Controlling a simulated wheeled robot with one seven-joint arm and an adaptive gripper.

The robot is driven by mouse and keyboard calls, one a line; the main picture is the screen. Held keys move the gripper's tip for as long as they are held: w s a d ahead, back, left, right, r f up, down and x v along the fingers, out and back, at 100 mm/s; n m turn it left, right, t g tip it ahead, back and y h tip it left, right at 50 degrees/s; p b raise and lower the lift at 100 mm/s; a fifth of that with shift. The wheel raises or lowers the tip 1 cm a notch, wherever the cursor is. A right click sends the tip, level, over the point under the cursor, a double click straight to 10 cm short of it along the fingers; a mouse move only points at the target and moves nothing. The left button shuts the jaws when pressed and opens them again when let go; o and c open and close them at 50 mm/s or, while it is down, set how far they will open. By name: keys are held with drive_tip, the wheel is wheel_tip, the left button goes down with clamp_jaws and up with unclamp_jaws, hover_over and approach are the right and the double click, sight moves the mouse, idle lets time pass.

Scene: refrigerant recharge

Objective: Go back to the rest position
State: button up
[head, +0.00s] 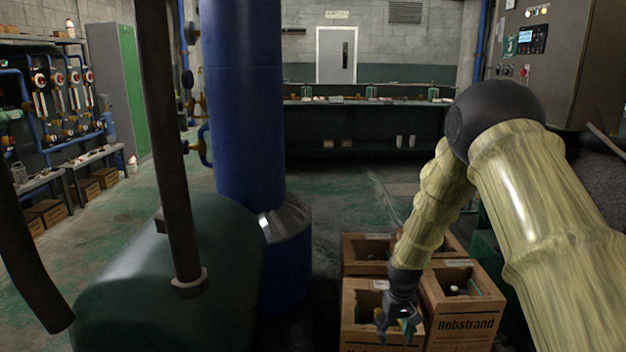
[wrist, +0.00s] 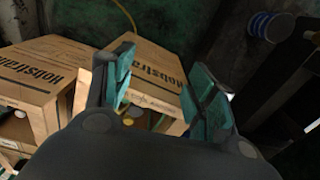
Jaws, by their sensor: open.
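My gripper (head: 398,318) is at the lower right of the head view, low over the front cardboard box (head: 358,338). In the wrist view my gripper (wrist: 165,85) shows two teal-padded fingers spread apart, with nothing held between them. Behind and between the fingers is a cardboard box (wrist: 150,72) with printed lettering. My arm, in a yellowish ribbed cover, reaches down from the right of the head view.
More cardboard boxes (head: 464,318) stand close beside the gripper. A dark green tank (head: 170,285) and a blue column (head: 243,120) stand left of them. A control cabinet (head: 560,60) is at right. Green floor (head: 340,215) lies open behind the boxes.

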drive_tip(key=s+f, duration=1)
drive_tip(key=f, duration=0.1)
drive_tip(key=s+f+m, duration=0.1)
drive_tip(key=s+f, duration=0.4)
drive_tip(key=s, duration=0.7)
drive_tip(key=s+f, duration=0.5)
drive_tip(key=s, duration=0.7)
drive_tip(key=s+r, duration=0.1)
drive_tip(key=s, duration=1.2)
wheel_tip(320, 180, up, 24)
drive_tip(key=p, duration=2.4)
drive_tip(key=shift+w+f, duration=0.2)
